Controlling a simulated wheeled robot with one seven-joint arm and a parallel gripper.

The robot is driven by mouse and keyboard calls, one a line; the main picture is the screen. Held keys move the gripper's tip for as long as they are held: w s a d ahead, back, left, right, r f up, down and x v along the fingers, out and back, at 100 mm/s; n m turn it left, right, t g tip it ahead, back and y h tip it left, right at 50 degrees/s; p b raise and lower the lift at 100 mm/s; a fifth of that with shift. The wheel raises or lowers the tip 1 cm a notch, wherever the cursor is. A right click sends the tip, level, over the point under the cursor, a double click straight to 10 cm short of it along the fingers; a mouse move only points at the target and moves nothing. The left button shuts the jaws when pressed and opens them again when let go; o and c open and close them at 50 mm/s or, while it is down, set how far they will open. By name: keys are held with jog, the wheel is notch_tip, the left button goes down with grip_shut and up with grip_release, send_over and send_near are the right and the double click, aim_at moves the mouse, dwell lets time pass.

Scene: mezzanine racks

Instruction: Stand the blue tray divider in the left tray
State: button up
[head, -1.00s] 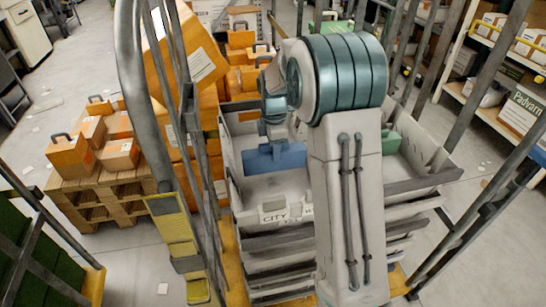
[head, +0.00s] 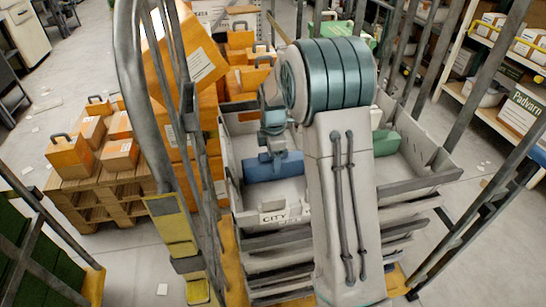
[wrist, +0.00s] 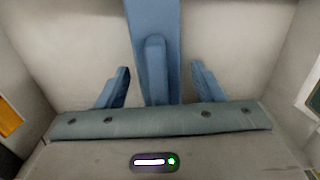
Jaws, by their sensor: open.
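The blue tray divider (head: 274,167) is in the left tray (head: 272,217), across its middle. In the wrist view the divider (wrist: 152,30) runs down from the top edge, with a raised grip on it. My gripper (head: 277,150) is just above the divider in the head view. In the wrist view my gripper (wrist: 160,88) is open, one finger on each side of the grip, with gaps on both sides. The divider's lower edge is hidden, so I cannot tell whether it stands fully upright.
A green piece (head: 384,142) lies in the right tray (head: 430,180), partly behind my arm. Metal cage bars (head: 178,130) stand close on the left. Orange boxes (head: 70,156) sit on a pallet at left. A stocked shelf (head: 500,100) stands at right.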

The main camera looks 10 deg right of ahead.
notch_tip(320, 180, up, 11)
jog(key=shift+r, duration=0.5)
jog(key=s+m+t, duration=0.2)
jog(key=s+m, duration=1.6)
jog(key=s, duration=0.9)
jog(key=shift+s+t, duration=0.2)
jog(key=shift+t, duration=0.2)
jog(key=shift+a+r, duration=0.1)
